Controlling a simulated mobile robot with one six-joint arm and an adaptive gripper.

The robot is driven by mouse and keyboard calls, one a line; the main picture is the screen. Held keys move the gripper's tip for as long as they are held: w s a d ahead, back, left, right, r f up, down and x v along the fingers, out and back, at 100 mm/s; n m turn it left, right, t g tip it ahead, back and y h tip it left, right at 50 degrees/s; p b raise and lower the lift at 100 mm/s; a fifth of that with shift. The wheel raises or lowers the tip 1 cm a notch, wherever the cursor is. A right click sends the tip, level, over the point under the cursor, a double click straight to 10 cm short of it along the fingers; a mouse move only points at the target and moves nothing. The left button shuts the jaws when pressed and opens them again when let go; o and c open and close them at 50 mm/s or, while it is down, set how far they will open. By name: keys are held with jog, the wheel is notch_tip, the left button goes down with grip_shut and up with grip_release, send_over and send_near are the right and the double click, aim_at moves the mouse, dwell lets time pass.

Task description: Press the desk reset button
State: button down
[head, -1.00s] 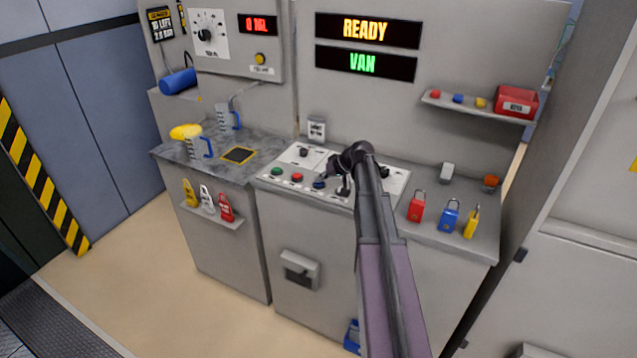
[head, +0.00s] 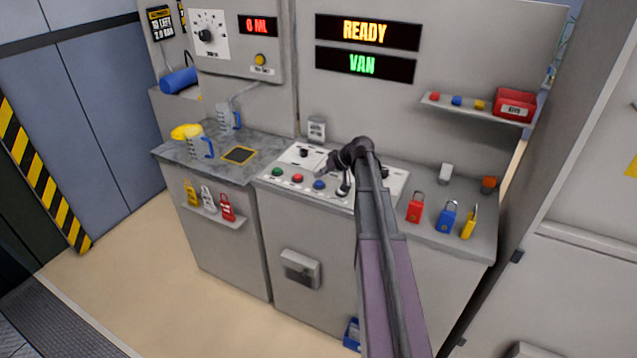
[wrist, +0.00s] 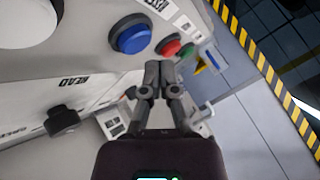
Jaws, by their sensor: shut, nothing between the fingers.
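The desk panel (head: 305,156) carries a green button (head: 277,171), a red button (head: 298,178) and a blue button (head: 319,184) in a row along its front. The wrist view shows the blue button (wrist: 130,36) large, with the red button (wrist: 168,46) and green button (wrist: 187,51) beyond. Which one is labelled reset is not clear.
A black knob (wrist: 62,122) stands on the panel. Padlocks, including a red one (head: 415,207), stand right of the panel. A jug (head: 200,146) stands on the left counter. The upper display (head: 366,31) reads READY, the lower VAN (head: 365,65).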

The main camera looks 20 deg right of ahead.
aim_at(320, 183)
jog(key=shift+r+p, duration=2.1)
jog(key=shift+r, duration=0.2)
jog(key=s+a+f+g+h, duration=0.2)
jog(key=s+a+g+h, duration=0.1)
jog(key=s+a, duration=0.8)
jog(key=s+a+f+g+h, duration=0.3)
jog(key=s+a, duration=0.9)
jog(key=s, duration=0.2)
jog(key=shift+s+a+f+g, duration=0.15)
jog(key=shift+s+f+g, duration=0.05)
jog(key=shift+f+g, duration=0.15)
